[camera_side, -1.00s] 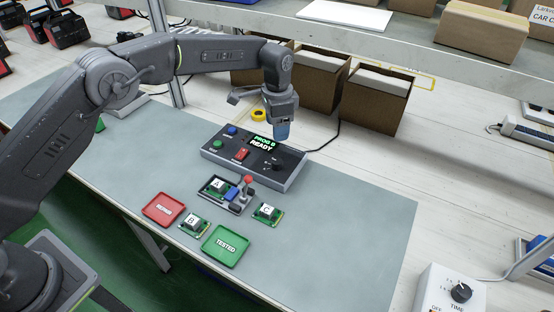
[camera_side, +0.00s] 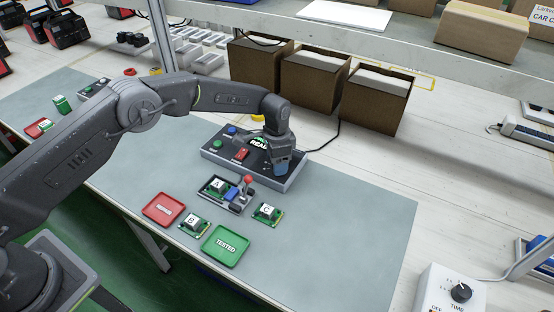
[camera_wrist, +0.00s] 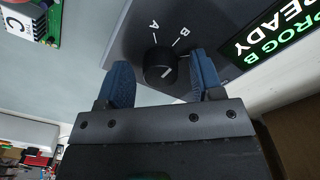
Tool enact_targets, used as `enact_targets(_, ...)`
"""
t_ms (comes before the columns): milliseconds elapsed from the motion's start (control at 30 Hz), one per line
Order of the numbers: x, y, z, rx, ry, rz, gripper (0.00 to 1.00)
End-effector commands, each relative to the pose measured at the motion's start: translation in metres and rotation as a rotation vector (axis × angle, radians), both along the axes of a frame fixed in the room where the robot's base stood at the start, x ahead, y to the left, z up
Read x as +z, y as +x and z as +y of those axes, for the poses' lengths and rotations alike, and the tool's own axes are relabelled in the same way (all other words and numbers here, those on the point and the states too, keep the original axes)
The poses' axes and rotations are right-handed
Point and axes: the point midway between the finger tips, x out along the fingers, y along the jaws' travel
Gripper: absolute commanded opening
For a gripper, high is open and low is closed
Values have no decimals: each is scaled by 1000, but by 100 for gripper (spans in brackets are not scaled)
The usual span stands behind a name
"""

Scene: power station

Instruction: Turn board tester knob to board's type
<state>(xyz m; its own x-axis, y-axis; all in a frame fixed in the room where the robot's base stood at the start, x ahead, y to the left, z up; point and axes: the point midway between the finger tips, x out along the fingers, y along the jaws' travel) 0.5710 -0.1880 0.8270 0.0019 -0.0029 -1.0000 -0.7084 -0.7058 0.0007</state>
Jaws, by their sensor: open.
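The board tester (camera_side: 215,153) is a dark box on the grey mat. Its black round knob (camera_wrist: 160,66) has "A" and "B" printed beside it, and a short white mark shows on it. The display (camera_wrist: 285,28) reads "PROG B READY". My gripper (camera_wrist: 164,70) is open, with a blue finger on each side of the knob; I cannot tell whether they touch it. In the side view my gripper (camera_side: 281,170) is low over the tester's right end and hides the knob. The board marked A (camera_side: 217,187) sits in the fixture (camera_side: 236,207) before the tester.
Board B (camera_side: 192,223) and board C (camera_side: 266,213) lie on the mat. A red tray (camera_side: 164,210) and a green "TESTED" tray (camera_side: 226,246) lie near the front edge. The fixture's lever has a red ball (camera_side: 248,179). Cardboard boxes (camera_side: 312,82) stand behind the tester.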

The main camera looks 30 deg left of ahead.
Motion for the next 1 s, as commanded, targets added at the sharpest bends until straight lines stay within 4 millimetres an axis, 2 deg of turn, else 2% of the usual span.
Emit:
enact_targets(67, 0, 0, 0, 0, 0, 0, 60)
enact_targets(600, 0, 0, 0, 0, 0, 1, 11)
enact_targets(1000, 0, 0, 0, 95, 2, 2, 11)
